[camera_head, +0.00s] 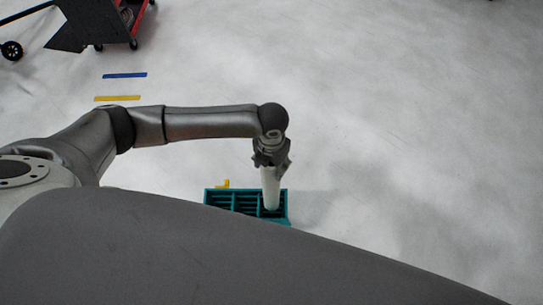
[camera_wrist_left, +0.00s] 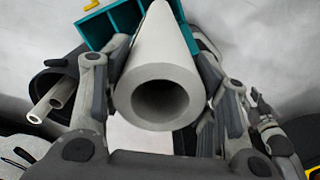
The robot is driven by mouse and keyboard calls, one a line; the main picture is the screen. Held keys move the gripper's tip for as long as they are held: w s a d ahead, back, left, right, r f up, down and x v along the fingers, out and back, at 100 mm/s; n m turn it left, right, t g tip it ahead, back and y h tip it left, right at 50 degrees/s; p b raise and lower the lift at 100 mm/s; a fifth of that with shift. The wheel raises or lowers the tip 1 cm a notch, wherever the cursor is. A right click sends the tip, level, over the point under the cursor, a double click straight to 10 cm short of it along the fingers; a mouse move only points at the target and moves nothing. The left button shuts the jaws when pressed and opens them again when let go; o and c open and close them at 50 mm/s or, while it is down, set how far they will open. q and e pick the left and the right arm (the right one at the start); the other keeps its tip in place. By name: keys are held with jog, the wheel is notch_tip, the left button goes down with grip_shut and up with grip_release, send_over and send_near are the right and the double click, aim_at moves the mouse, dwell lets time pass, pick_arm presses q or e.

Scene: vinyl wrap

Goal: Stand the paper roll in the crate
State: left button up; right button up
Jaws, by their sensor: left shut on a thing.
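The paper roll (camera_head: 270,185) is a white hollow tube, held close to upright. My left gripper (camera_head: 271,161) is shut on its upper part. In the left wrist view the roll (camera_wrist_left: 158,55) points its open end at the camera, with a finger on each side. The teal crate (camera_head: 206,200) stands on the floor below, and has dividers. In the head view the roll's lower end overlaps the crate's right compartment. Whether it touches the crate's bottom cannot be told. The crate (camera_wrist_left: 92,31) also shows behind the roll in the wrist view.
A red cart (camera_head: 120,28) stands at the top left. Blue (camera_head: 125,75) and yellow (camera_head: 117,98) strips mark the floor. The floor to the right is clear.

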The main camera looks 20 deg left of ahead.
pick_arm(q)
notch_tip(320, 180, down, 31)
jog(key=b, duration=2.5)
jog(key=o, duration=1.6)
notch_tip(320, 180, up, 12)
